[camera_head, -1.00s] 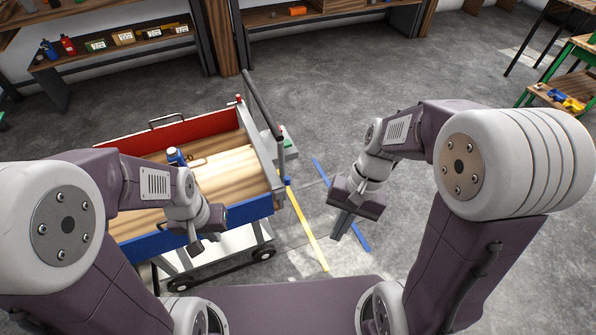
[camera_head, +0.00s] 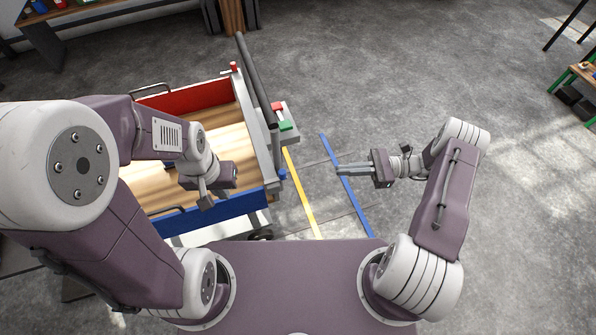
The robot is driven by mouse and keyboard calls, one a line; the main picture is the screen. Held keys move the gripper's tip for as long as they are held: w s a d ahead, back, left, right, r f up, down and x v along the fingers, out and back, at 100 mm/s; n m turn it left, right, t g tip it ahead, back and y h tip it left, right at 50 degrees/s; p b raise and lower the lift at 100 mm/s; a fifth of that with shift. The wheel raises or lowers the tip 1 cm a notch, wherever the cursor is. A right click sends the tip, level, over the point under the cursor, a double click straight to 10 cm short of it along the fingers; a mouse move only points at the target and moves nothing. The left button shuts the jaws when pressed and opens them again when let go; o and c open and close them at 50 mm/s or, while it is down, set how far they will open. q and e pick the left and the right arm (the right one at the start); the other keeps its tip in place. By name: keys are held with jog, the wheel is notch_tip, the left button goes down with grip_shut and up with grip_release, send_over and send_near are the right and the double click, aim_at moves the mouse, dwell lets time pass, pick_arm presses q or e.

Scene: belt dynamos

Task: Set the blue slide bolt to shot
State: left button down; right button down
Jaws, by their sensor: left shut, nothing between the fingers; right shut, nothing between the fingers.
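The small blue slide bolt (camera_head: 283,174) appears to be at the near right corner of the cart, by its grey end frame. It is tiny here, and I cannot tell its position. My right gripper (camera_head: 340,169) is shut and empty. It points left toward that corner, over the floor, clearly apart from the cart. My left gripper (camera_head: 205,197) is shut and empty above the cart's near blue side, left of the bolt.
The cart has a wooden bed (camera_head: 167,182), a red far wall (camera_head: 190,97), a blue near wall (camera_head: 215,209) and a dark push bar (camera_head: 255,75). A red block (camera_head: 278,107) and a green block (camera_head: 286,126) sit at its right end. Floor to the right is clear.

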aim_at(284, 177)
jog(key=a+p, duration=0.2)
jog(key=a, duration=1.2)
jog(key=shift+s+p, duration=0.2)
jog(key=shift+p, duration=0.1)
jog(key=a, duration=0.2)
jog(key=s+a, duration=0.1)
jog(key=a, duration=0.1)
jog(key=shift+s+p, duration=0.15)
jog(key=shift+p, duration=0.2)
jog(key=shift+d, duration=0.15)
